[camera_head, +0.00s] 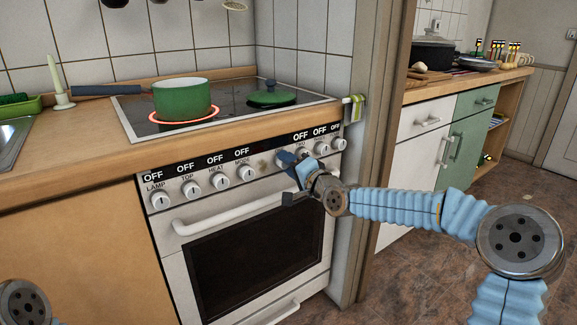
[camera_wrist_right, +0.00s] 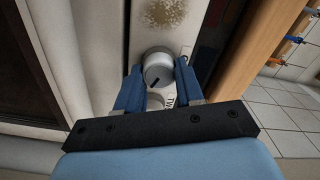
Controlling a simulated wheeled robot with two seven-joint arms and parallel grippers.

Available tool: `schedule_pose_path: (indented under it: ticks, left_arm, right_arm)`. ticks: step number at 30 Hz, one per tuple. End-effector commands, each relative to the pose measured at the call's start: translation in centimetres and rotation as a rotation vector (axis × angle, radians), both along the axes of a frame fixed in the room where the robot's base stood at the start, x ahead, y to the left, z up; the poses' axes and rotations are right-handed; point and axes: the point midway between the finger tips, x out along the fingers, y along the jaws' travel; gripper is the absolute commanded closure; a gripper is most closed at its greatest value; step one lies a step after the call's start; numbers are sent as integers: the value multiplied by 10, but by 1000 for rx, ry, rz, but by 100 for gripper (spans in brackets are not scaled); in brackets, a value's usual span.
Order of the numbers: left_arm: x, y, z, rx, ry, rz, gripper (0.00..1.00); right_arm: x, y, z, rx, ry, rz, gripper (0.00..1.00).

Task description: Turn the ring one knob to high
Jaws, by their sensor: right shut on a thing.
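The white oven front carries a row of round knobs. My right gripper (camera_head: 289,166) is at the knob just right of the brown smudge and covers it in the head view. In the right wrist view my right gripper (camera_wrist_right: 157,85) has its two blue fingers on either side of this round grey knob (camera_wrist_right: 158,67), shut on it. A dark pointer line shows on its face. Its label and display are hidden. A second knob (camera_wrist_right: 155,101) shows partly between the fingers, nearer the palm. My left gripper is out of view.
A green pot (camera_head: 182,97) stands on a burner with a glowing red ring. A green lid (camera_head: 271,96) lies on the hob's right side. The other visible displays read OFF. The white oven handle (camera_head: 225,216) juts out below the knobs.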

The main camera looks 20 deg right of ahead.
Motion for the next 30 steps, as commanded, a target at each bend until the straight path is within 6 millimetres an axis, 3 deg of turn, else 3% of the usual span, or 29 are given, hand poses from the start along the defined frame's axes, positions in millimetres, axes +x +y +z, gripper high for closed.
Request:
schedule_pose_path:
  ticks: [15,30]
  left_arm:
    - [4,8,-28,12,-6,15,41]
    - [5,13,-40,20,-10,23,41]
  right_arm:
    - [0,-1,-6,421,156,0,93]
    - [0,0,-5,595,220,0,94]
